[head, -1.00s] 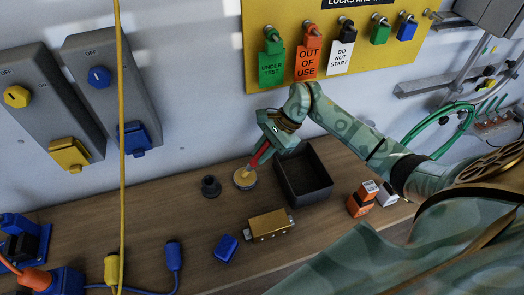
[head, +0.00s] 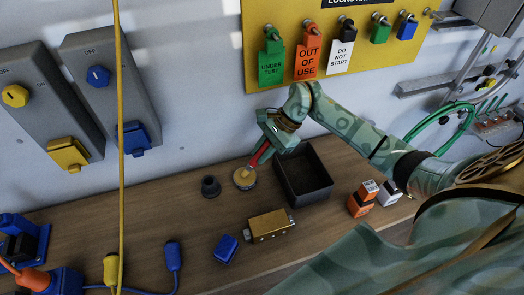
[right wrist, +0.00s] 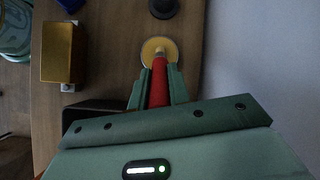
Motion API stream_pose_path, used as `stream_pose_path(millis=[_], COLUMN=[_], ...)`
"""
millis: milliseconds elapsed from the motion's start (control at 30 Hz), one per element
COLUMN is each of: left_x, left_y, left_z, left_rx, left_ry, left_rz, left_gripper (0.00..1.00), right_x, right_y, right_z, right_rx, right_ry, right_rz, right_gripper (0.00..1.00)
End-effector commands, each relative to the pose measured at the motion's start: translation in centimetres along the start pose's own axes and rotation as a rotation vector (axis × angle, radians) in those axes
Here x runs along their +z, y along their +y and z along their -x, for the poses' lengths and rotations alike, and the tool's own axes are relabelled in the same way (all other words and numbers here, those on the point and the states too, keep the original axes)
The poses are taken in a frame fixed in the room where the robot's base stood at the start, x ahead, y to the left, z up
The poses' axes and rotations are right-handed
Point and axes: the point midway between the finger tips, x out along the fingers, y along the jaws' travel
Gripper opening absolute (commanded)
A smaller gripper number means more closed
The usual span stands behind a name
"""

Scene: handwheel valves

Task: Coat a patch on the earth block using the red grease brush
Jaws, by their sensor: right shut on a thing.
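My right gripper (head: 270,142) is shut on the red handle of the grease brush (head: 260,154). The brush slants down, and its tip is at the yellow grease in a round, shallow tin (head: 245,184). In the right wrist view the red handle (right wrist: 159,88) sits between the two green fingers (right wrist: 158,90), its tip over the yellow disc of the tin (right wrist: 150,44). Whether the bristles touch the grease I cannot tell. The brass earth block (head: 270,225) lies on the bench in front of the tin; it also shows in the right wrist view (right wrist: 58,52). My left gripper is not in view.
A black open bin (head: 305,178) stands right of the tin, and a dark cup (head: 210,187) left of it. A blue block (head: 225,249) lies left of the earth block. Orange and white blocks (head: 361,200) stand at right. A yellow cable (head: 121,150) hangs at left.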

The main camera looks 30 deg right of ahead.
Motion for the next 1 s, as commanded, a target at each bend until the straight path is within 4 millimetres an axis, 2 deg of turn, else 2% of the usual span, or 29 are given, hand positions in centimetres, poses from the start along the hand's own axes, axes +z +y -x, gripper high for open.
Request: stream_pose_path(millis=[233, 800, 1000], left_x=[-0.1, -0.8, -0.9], left_y=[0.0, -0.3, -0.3], left_z=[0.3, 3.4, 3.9], left_rx=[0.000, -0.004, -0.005], left_ry=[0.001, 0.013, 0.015], left_rz=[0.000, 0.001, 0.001], left_gripper=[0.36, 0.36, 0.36], right_x=[0.1, 3.1, 3.7], right_y=[0.1, -1.0, -1.2], right_z=[0.2, 4.9, 5.8], right_rx=[0.004, 0.000, 0.001], right_ry=[0.003, 0.002, 0.002], right_rz=[-0.002, 0.000, -0.001], right_gripper=[0.00, 0.00, 0.00])
